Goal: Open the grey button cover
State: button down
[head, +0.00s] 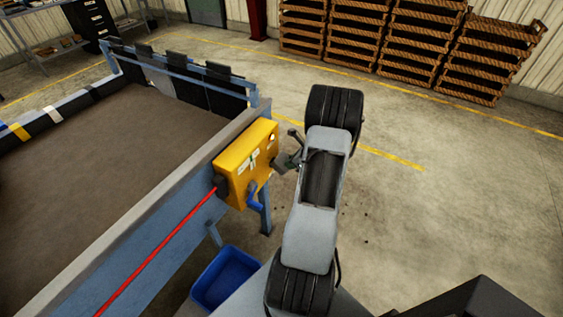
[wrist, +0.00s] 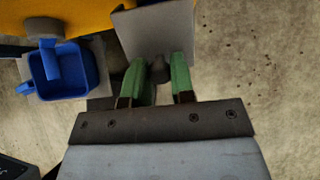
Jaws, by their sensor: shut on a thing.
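The grey button cover (wrist: 157,28) is a flat plate at the yellow control box in the wrist view, with a small dark knob (wrist: 158,70) on its near edge. My gripper (wrist: 158,62) has green fingers on either side of the knob and is shut on it. In the head view my gripper (head: 291,160) is at the right face of the yellow control box (head: 245,160), and the cover is hard to make out there. The button is not visible, and I cannot tell how far the cover is turned.
A blue lever (head: 256,196) hangs under the box. A blue bin (head: 224,280) stands on the floor below. A red line (head: 155,250) runs along the grader's side (head: 130,267). Crate stacks (head: 400,45) stand far back. The floor to the right is clear.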

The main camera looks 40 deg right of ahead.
aim_at(281, 157)
jog(key=shift+w+a+r, duration=0.1)
jog(key=shift+w+r, duration=0.15)
jog(key=shift+r, duration=0.35)
jog(key=shift+w+d+r, duration=0.1)
jog(key=shift+w+r, duration=0.2)
jog(key=shift+r, duration=0.3)
jog(key=shift+w+a+r, duration=0.1)
jog(key=shift+w+r, duration=0.15)
jog(key=shift+r, duration=0.35)
jog(key=shift+w+a+r, duration=0.25)
jog(key=shift+w+r, duration=0.4)
jog(key=shift+r, duration=0.05)
jog(key=c, duration=1.1)
grip_release()
jog(key=shift+w+f, duration=0.1)
jog(key=shift+w, duration=0.05)
jog(key=shift+o, duration=0.6)
jog(key=shift+s, duration=0.2)
jog(key=v, duration=1.3)
jog(key=shift+s+r+b, duration=0.25)
jog(key=shift+b, duration=0.2)
